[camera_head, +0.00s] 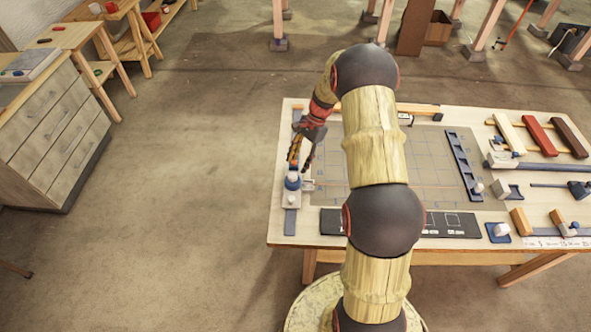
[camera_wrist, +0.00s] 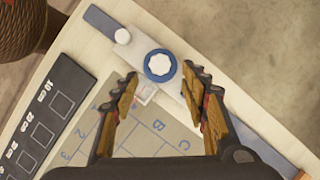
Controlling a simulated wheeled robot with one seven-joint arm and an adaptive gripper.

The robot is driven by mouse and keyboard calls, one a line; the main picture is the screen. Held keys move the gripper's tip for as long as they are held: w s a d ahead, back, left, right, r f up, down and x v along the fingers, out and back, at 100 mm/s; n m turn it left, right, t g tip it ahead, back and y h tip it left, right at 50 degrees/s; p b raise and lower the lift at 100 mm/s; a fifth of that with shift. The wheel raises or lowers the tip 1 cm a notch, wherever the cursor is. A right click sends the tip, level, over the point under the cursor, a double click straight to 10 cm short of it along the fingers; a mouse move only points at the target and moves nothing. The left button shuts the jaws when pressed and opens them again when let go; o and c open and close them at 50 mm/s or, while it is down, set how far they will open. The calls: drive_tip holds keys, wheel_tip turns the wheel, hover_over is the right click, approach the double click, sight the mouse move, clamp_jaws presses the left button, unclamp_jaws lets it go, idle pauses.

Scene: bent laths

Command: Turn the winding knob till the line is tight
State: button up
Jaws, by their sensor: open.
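In the head view the knob (camera_head: 292,182) is just below my fingertips. My gripper (camera_wrist: 160,78) is open, with one finger to each side of the knob in the wrist view. It also shows in the head view (camera_head: 301,163), pointing down. I see no contact with the knob. I cannot make out the line or how tight it is.
A small white peg (camera_wrist: 122,36) stands on the block near the knob. A grey lettered grid board (camera_head: 425,160) and a black marked strip (camera_head: 450,224) lie beside it. Clamps and coloured bars (camera_head: 540,136) fill the table's right side. A drawer cabinet (camera_head: 55,135) stands left, across open floor.

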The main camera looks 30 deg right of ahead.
drive_tip(key=v, duration=0.6)
drive_tip(key=shift+d, duration=0.1)
idle(0.4)
drive_tip(key=s+a+n, duration=0.1)
drive_tip(key=s+n, duration=0.4)
drive_tip(key=s, duration=0.1)
drive_tip(key=s+a+r+n+t+h+b, duration=0.2)
drive_tip(key=s+a+r+n+b, duration=0.3)
drive_tip(key=s+a+r, duration=0.3)
drive_tip(key=s+a+r+n+t+h+b, duration=0.2)
drive_tip(key=s+a+r+n+t+b, duration=0.2)
drive_tip(key=s+a+r, duration=0.5)
drive_tip(key=s+a+n+b, duration=0.1)
drive_tip(key=s+a+n, duration=0.1)
drive_tip(key=s, duration=0.3)
drive_tip(key=shift+s+a+n, duration=0.15)
drive_tip(key=shift+a+n, duration=0.25)
drive_tip(key=shift+a, duration=0.45)
